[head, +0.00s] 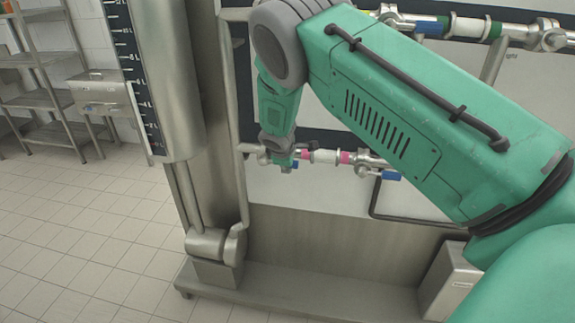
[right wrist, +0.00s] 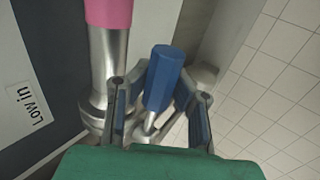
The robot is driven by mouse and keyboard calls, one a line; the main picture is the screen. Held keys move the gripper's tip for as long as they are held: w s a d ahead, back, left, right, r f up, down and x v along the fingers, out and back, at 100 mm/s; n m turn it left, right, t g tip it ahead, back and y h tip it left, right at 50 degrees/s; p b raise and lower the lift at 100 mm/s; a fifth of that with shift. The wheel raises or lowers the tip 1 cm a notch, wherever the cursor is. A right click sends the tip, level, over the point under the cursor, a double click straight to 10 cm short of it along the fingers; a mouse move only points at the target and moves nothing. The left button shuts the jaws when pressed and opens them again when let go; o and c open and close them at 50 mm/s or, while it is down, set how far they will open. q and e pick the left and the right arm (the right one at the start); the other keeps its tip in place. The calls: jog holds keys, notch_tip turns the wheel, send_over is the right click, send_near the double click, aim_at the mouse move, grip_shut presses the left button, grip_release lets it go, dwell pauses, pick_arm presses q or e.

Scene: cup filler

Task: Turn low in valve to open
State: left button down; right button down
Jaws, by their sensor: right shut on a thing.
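The low in valve has a blue handle (right wrist: 163,78) on a metal stem. In the right wrist view it lies beside the metal pipe (right wrist: 104,65) with a pink band, roughly parallel to it in the picture. The "Low in" label (right wrist: 27,105) is on the panel at the left. My right gripper (right wrist: 162,88) has its fingers on both sides of the blue handle and is shut on it. In the head view my right gripper (head: 280,156) is at the left end of the lower pipe (head: 325,156), partly hiding the valve. My left gripper is not in view.
A second blue-handled valve (head: 389,174) is farther right on the lower pipe. An upper pipe (head: 470,27) runs along the top. A steel column with a scale (head: 170,80) stands left of my arm. A metal box (head: 452,280) sits at the lower right. Tiled floor lies left.

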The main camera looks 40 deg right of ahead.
jog(key=c, duration=1.3)
grip_release()
jog(key=shift+a+r, duration=0.1)
jog(key=shift+a+r, duration=0.1)
jog(key=shift+r, duration=0.1)
jog(key=v, duration=1.1)
jog(key=shift+s+r, duration=0.1)
